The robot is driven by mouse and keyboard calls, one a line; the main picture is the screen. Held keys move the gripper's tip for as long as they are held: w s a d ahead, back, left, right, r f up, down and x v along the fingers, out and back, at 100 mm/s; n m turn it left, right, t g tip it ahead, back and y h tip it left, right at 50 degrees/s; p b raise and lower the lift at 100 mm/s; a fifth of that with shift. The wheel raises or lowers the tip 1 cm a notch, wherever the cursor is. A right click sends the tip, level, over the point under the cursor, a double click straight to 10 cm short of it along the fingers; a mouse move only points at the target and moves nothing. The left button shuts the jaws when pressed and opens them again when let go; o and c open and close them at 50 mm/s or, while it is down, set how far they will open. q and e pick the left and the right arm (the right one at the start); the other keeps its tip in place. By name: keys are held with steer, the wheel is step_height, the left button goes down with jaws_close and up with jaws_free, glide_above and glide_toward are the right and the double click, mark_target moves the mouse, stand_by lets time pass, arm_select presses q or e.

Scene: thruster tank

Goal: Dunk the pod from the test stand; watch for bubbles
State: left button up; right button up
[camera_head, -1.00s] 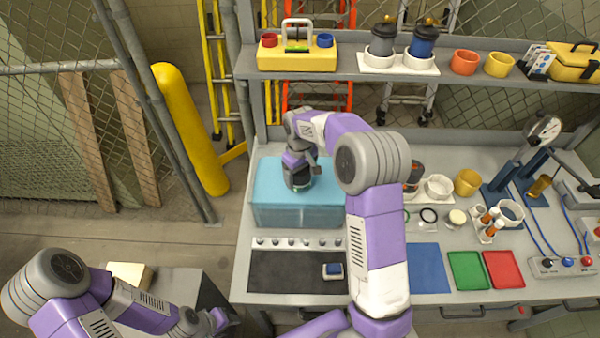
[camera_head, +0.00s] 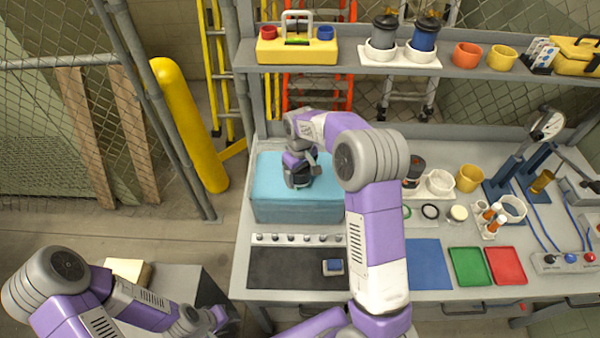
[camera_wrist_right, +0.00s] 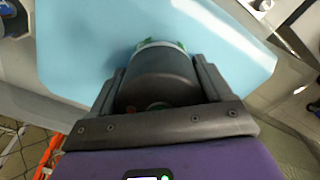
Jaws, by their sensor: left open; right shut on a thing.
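My right gripper (camera_head: 299,168) is over the water tank (camera_head: 295,212), a clear box filled with light blue water. It is shut on the pod (camera_head: 298,182), a dark cylinder pointing down at the water. The right wrist view shows the pod (camera_wrist_right: 158,75) between the two fingers, with a pale and green band at its far end against the blue water (camera_wrist_right: 85,45). The pod's lower end no longer shows clearly in the head view; how deep it sits I cannot tell. No bubbles can be made out. My left gripper (camera_head: 220,319) is open and empty, low at the left, off the bench.
A dark mat (camera_head: 285,268) with a small blue-topped block (camera_head: 333,267) lies in front of the tank. A gauge stand (camera_head: 535,140) stands far right. A shelf (camera_head: 370,62) runs behind.

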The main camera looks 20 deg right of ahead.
steer(key=shift+f, duration=0.1)
steer(key=shift+f+b, duration=0.55)
steer(key=shift+f, duration=0.25)
steer(key=shift+f, duration=0.1)
steer(key=shift+f+b, duration=0.6)
steer(key=shift+f, duration=0.2)
steer(key=shift+f, duration=0.1)
steer(key=shift+f+b, duration=0.55)
steer(key=shift+f, duration=0.25)
stand_by(5.3)
